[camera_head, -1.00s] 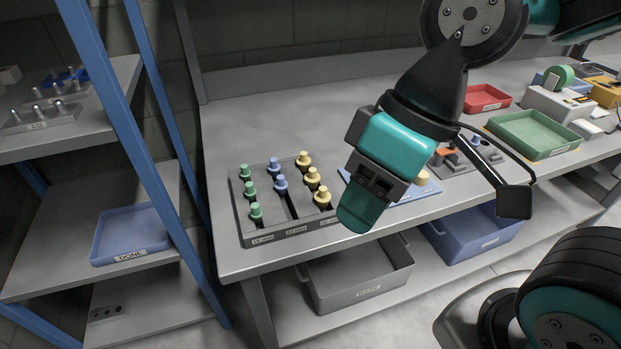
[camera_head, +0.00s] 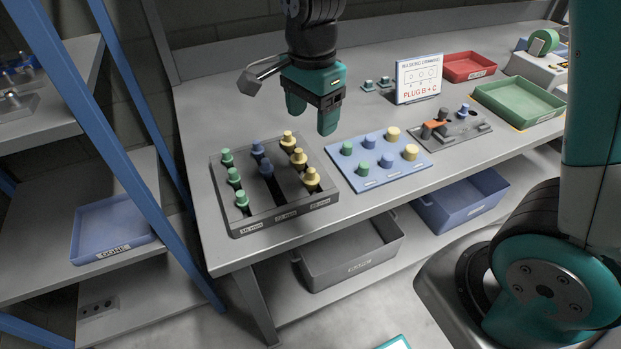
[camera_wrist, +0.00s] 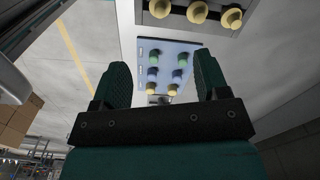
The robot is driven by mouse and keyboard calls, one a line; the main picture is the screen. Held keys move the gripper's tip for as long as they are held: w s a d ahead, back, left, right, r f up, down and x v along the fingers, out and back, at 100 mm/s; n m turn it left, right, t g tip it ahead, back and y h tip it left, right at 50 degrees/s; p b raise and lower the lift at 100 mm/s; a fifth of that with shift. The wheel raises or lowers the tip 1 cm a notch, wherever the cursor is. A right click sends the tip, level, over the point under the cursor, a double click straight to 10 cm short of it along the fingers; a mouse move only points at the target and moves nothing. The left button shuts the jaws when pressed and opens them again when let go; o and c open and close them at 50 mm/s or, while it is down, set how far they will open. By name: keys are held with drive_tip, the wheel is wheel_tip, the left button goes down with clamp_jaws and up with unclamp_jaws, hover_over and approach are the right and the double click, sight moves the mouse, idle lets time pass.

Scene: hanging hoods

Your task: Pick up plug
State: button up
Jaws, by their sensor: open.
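My gripper (camera_head: 311,115) is open and empty. It hangs with its fingers down above the bench, behind the dark plug rack and the blue plug board. A sign (camera_head: 418,80) reads "PLUG B + C". In the wrist view the fingers (camera_wrist: 165,85) stand apart, with the board (camera_wrist: 146,47) between them and yellow plugs (camera_wrist: 197,12) beyond.
A grey fixture (camera_head: 463,135) with an orange part and a blue plug is right of the board. Red (camera_head: 470,66) and green (camera_head: 520,102) trays stand farther right. A blue shelf post (camera_head: 150,130) rises at left.

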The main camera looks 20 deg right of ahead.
sight(311, 170)
wheel_tip(311, 170, down, 14)
drive_tip(key=shift+a+f+p, duration=0.1)
drive_tip(key=shift+f+p, duration=0.1)
drive_tip(key=shift+p, duration=0.5)
drive_tip(key=c, duration=1)
